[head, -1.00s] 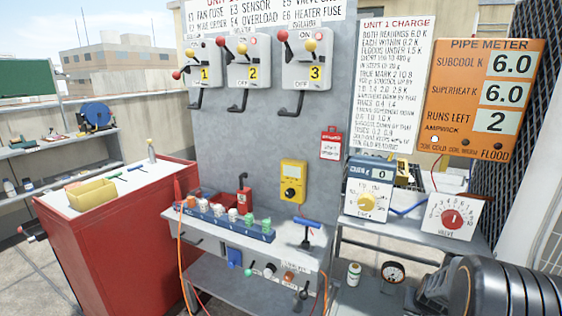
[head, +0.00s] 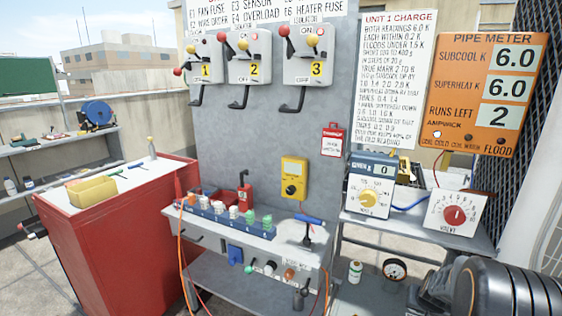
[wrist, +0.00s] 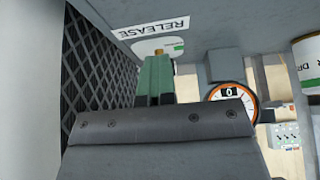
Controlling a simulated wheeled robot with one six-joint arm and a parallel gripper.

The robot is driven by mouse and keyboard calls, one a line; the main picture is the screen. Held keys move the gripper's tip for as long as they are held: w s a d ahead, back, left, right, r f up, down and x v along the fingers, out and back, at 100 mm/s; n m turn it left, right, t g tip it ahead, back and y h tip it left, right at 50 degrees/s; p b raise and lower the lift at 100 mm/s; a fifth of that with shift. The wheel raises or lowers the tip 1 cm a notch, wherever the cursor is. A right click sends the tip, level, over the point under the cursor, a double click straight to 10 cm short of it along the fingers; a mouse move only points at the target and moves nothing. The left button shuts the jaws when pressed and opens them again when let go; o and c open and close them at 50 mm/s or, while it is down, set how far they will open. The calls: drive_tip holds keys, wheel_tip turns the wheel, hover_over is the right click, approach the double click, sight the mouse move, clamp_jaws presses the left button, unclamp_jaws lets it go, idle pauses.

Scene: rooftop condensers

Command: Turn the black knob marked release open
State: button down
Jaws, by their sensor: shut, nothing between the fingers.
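A white label reading RELEASE (wrist: 154,29) is on a grey panel at the top of the wrist view. I cannot pick out the black knob there; my gripper may cover it. My gripper (wrist: 156,72) points toward the panel just below the label, with its greenish fingers together and nothing seen between them. A round white and green patch (wrist: 172,46) with an orange tip shows beyond the fingers. My fingers are not seen there.
In the wrist view, an orange-rimmed dial (wrist: 230,97) and a grey block (wrist: 226,65) are right of my fingers; a dark lattice (wrist: 95,75) is left. In the head view, a blue rack (head: 225,222) stands on the bench, and a red cabinet (head: 130,230) is left.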

drive_tip(key=shift+s+d+f+b, duration=0.25)
drive_tip(key=shift+s+d+b, duration=0.15)
drive_tip(key=shift+b, duration=0.4)
drive_tip(key=shift+s+a+f, duration=0.1)
drive_tip(key=shift+s, duration=0.15)
idle(0.4)
wheel_tip(320, 180, up, 6)
drive_tip(key=p, duration=0.4)
drive_tip(key=shift+r, duration=0.25)
drive_tip(key=shift+w, duration=0.15)
drive_tip(key=a+r+p, duration=0.1)
drive_tip(key=p, duration=0.8)
drive_tip(key=shift+r+g+y, duration=0.3)
drive_tip(key=shift+r+y, duration=0.05)
drive_tip(key=shift+y, duration=0.05)
